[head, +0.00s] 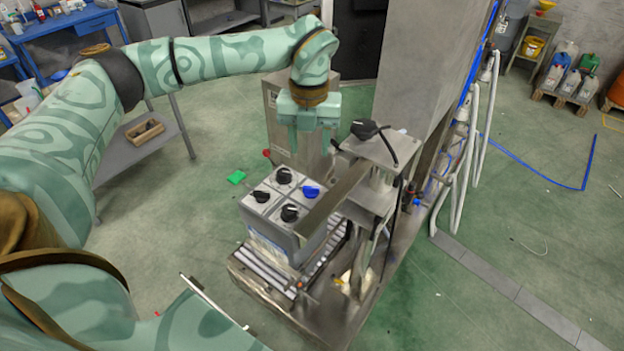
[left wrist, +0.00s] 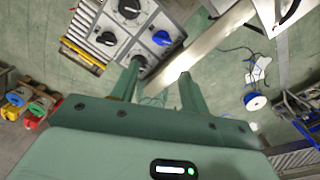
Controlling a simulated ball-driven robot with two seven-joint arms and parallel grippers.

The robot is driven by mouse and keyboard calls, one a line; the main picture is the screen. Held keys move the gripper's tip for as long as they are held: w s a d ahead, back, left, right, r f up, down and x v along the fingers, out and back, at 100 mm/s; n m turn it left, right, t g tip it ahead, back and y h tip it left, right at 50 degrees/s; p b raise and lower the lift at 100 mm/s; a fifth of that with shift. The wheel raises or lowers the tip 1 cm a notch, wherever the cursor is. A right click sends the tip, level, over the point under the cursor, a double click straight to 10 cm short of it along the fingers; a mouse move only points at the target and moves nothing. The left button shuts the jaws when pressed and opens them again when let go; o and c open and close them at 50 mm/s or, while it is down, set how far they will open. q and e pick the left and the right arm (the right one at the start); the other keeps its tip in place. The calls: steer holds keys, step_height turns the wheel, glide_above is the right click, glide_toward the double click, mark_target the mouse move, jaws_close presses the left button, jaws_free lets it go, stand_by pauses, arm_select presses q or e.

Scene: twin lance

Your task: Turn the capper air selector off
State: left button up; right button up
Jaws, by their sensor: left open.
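A grey control box (head: 262,226) carries three black knobs and one blue knob (head: 311,191) on its top panel. The black knobs are a far one (head: 283,175), a left one (head: 261,196) and a near one (head: 290,213). No label is readable, so I cannot tell which is the capper air selector. My left gripper (head: 310,146) is open and empty, pointing down beyond the box and above it. In the left wrist view the blue knob (left wrist: 161,38) lies just past the fingertips (left wrist: 160,68), apart from them. My right gripper is not in view.
The box stands at a roller conveyor (head: 262,290). A steel bar (head: 332,199) slants up beside it to a plate with a black knob-like part (head: 366,129). A tall steel cabinet (head: 428,65) stands behind. Green floor lies open at the left.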

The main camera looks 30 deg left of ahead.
mark_target(311, 188)
arm_select(q)
steer(key=f, duration=0.8)
steer(key=f+p, duration=0.1)
steer(key=f, duration=0.3)
steer(key=shift+w+f, duration=0.25)
steer(key=c, duration=0.7)
